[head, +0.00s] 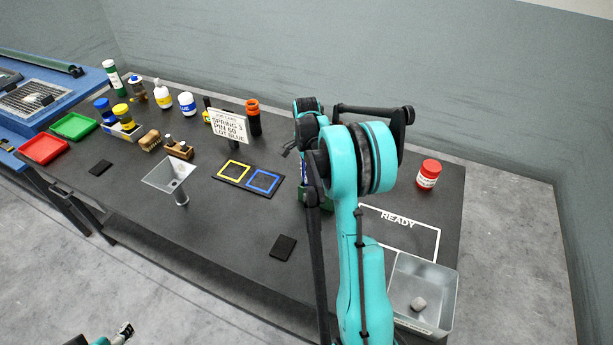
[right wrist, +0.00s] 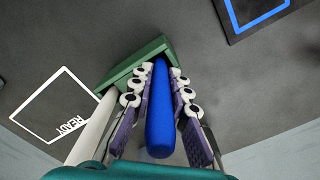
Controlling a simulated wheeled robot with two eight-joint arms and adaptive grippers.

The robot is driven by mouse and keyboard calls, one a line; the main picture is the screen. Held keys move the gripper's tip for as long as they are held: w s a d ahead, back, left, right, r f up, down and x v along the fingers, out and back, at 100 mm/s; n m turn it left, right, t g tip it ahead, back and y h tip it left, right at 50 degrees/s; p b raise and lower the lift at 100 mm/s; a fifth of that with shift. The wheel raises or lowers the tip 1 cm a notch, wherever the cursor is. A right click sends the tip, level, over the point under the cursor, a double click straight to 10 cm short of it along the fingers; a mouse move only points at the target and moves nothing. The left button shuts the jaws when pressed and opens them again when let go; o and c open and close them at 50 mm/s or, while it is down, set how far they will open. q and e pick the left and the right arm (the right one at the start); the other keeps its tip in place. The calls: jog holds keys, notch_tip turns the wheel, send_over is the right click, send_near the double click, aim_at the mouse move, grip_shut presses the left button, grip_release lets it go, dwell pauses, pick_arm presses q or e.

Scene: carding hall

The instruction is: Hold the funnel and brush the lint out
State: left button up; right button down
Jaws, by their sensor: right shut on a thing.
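The funnel (head: 168,174), a clear square hopper with a short grey stem, stands on the table's front left part. My right gripper (right wrist: 162,75) is shut on a long blue handle (right wrist: 160,125), one finger on each side. The handle's far end meets a green block or holder (right wrist: 135,62); what is on that end is hidden. In the head view my right arm hides most of this, with a bit of green (head: 314,201) showing. A wooden brush (head: 150,140) lies at the back left. My left gripper (head: 123,333) is at the bottom left, away from the table, its jaws unclear.
A job card (head: 230,126) reads "SPRING 3, PIN 60, LOT BLUE". Yellow and blue squares mark a dark mat (head: 248,178). Red (head: 44,149) and green (head: 75,126) trays, bottles and jars line the back left. A red jar (head: 428,174), READY outline and grey bin (head: 442,300) are right.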

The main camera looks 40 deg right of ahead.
notch_tip(320, 180, up, 10)
jog(key=shift+p, duration=1.1)
